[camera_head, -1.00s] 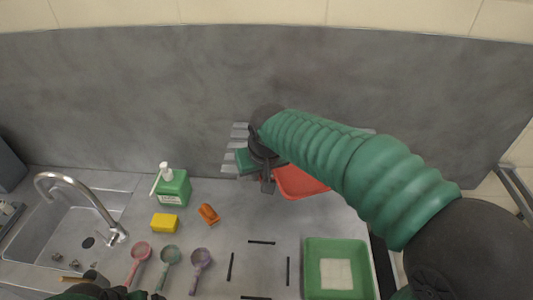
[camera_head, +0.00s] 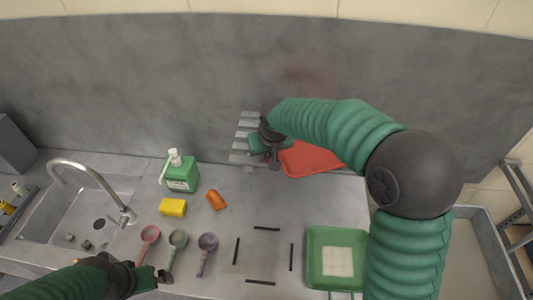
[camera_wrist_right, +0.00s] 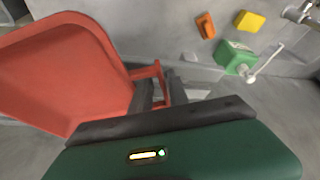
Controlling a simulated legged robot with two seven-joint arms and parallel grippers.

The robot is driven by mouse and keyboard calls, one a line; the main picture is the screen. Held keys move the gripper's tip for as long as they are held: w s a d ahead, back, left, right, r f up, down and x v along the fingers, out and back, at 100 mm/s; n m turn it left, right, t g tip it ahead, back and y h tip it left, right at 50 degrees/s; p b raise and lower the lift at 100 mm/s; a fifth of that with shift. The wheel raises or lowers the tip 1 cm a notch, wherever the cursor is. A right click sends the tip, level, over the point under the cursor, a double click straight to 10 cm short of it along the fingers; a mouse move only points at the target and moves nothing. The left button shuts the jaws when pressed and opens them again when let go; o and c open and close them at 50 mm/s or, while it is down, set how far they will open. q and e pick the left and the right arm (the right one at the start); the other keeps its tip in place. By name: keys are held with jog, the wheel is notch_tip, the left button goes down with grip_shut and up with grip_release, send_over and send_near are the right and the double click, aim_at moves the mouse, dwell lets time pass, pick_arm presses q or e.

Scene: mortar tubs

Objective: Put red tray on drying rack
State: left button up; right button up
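The red tray (camera_head: 312,158) is near the back wall, right of the drying rack. My right gripper (camera_head: 274,160) is shut on the handle at the tray's left end. In the right wrist view the red tray (camera_wrist_right: 60,65) fills the upper left, with its handle between the dark fingers (camera_wrist_right: 160,92). The drying rack (camera_head: 246,128) shows as grey slats at the back wall, partly hidden by my right gripper. I cannot tell whether the tray touches it. My left gripper (camera_head: 158,276) is low at the left, near the scoops; its finger opening is unclear.
Several scoops (camera_head: 207,242) are in front. A green tray (camera_head: 315,270) stands at front right. The sink (camera_head: 65,225) is at left. Black marks frame a clear counter patch.

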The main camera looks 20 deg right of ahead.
jog(key=shift+s+a+r, duration=0.15)
jog(key=shift+a+r, duration=0.15)
jog(key=shift+a, duration=0.2)
jog(key=shift+s+a+r, duration=0.1)
jog(key=shift+r, duration=0.25)
pick_arm(q)
jog(key=shift+a+f+b, duration=0.4)
jog(key=shift+f+b, duration=0.35)
jog(key=shift+f, duration=0.05)
pick_arm(e)
jog(key=v, duration=1.1)
pick_arm(q)
jog(key=shift+s, duration=0.1)
